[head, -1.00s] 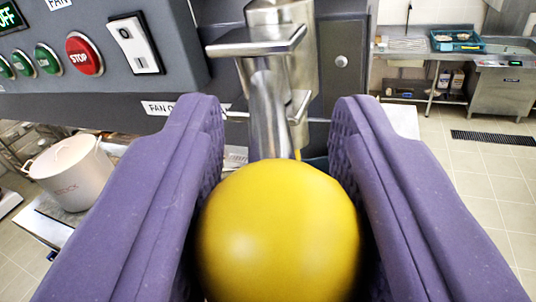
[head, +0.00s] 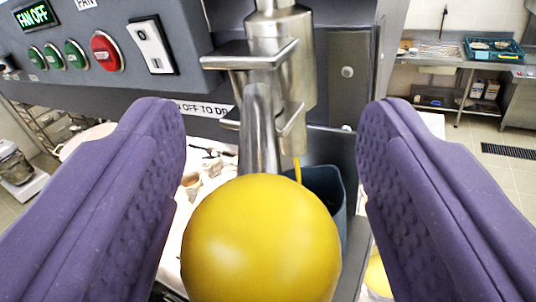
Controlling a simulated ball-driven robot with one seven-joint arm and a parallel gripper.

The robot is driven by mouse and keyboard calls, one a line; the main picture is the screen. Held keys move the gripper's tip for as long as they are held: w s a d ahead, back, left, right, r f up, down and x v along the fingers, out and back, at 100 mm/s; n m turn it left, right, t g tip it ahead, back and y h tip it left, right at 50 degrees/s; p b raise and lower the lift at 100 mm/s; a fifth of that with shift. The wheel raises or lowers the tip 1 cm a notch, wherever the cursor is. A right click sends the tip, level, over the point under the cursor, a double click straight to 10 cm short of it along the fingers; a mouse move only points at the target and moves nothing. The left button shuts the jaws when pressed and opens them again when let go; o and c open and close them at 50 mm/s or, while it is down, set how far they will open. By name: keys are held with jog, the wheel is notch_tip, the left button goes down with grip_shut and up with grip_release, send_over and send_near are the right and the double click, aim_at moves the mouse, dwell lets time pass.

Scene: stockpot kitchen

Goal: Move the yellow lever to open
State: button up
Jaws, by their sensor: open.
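The yellow lever's ball knob (head: 261,240) fills the lower middle of the head view. Its metal shaft (head: 258,130) runs up from behind the ball to a steel valve body (head: 282,50) with a flat plate. My gripper (head: 272,135) has two purple padded fingers spread wide, one on each side of the ball. Clear gaps show between the ball and both fingers, with the ball nearer the left one. The lower part of the ball is cut off by the frame edge.
A grey control panel (head: 110,20) with green buttons, a red stop button (head: 106,51) and a "FAN OFF" display is at upper left. A dark blue container (head: 325,185) stands behind the ball. A steel counter (head: 440,58) with a blue tray is at far right.

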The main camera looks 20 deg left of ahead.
jog(key=shift+a+f, duration=0.1)
jog(key=shift+f, duration=0.05)
jog(key=shift+s, duration=0.3)
jog(key=s+d+b, duration=0.1)
jog(key=s, duration=0.6)
jog(key=shift+d, duration=0.15)
